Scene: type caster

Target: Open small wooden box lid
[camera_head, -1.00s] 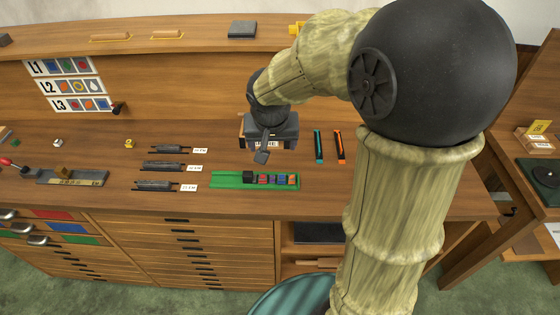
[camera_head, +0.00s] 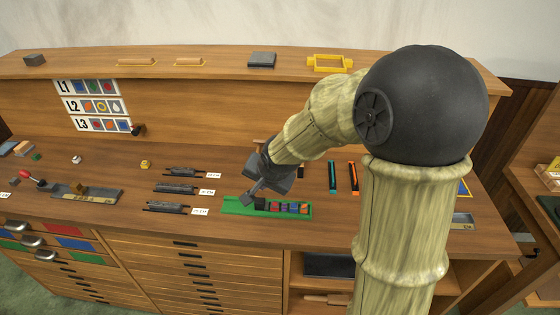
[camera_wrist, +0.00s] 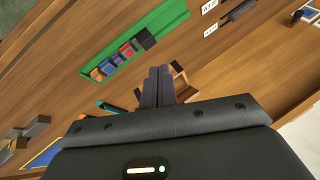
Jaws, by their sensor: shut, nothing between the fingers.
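My gripper (camera_head: 250,197) is shut and empty, its tips near the left end of the green tray. Its closed fingers also show in the wrist view (camera_wrist: 159,85). Wooden pieces (camera_wrist: 180,76) show just beyond the fingers in the wrist view and seem to belong to the small wooden box. In the head view a bit of brown wood (camera_head: 259,143) shows behind my gripper, which hides most of it. I cannot tell from these frames whether the lid is open or shut.
The green tray (camera_head: 235,206) holds several coloured blocks and a black one. Teal (camera_head: 332,176) and orange (camera_head: 353,178) sticks lie right of my gripper. Several dark type holders (camera_head: 176,188) with white labels lie to the left. A raised shelf (camera_head: 220,68) runs along the back.

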